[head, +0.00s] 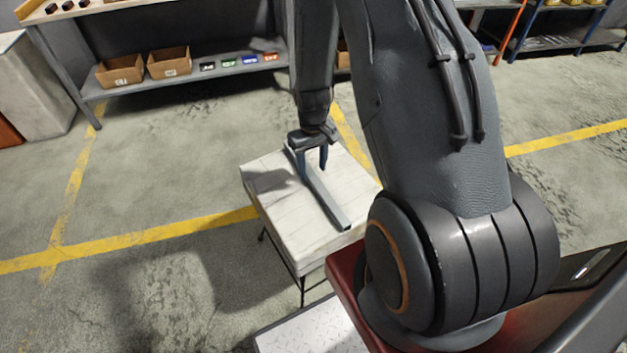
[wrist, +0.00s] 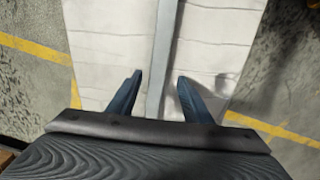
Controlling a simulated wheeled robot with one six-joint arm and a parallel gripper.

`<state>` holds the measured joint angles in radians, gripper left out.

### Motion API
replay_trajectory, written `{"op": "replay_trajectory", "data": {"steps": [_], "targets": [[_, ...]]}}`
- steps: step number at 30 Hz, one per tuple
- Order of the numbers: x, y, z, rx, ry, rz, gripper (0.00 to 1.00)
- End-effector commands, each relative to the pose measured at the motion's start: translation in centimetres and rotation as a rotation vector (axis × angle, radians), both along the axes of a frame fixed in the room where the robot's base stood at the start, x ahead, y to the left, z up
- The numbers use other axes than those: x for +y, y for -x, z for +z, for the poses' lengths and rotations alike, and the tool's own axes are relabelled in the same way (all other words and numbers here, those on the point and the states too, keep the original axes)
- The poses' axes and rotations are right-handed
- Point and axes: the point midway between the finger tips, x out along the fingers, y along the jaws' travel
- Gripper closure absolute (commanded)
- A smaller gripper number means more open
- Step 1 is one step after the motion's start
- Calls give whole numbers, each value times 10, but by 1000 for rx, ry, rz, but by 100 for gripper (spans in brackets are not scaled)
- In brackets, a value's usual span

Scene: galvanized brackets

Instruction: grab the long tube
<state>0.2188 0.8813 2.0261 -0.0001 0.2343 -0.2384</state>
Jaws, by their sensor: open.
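The long tube (head: 328,202) is a grey, straight, square-edged bar lying on a small white table (head: 269,209). It runs from near the table's far side to its near right edge. My gripper (head: 312,170) is over the tube's far part, pointing down, and its blue fingers are open. In the wrist view the tube (wrist: 163,60) runs between the two fingertips of my gripper (wrist: 160,80), with a gap on each side. I cannot tell how high the fingertips are above the table. The tube's far end is partly hidden by my gripper.
Two cardboard boxes (head: 120,69) and several small coloured bins (head: 229,63) stand on a shelf (head: 190,80) at the back. Yellow lines (head: 140,236) mark the concrete floor. The white table top is bare apart from the tube.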

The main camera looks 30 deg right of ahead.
Motion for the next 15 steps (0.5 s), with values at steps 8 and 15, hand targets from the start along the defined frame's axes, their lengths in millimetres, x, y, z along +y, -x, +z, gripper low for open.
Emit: {"op": "replay_trajectory", "data": {"steps": [8,15], "targets": [[-4,0,-35,2,0,0,55],[-4,-1,-45,0,1,-1,55]]}}
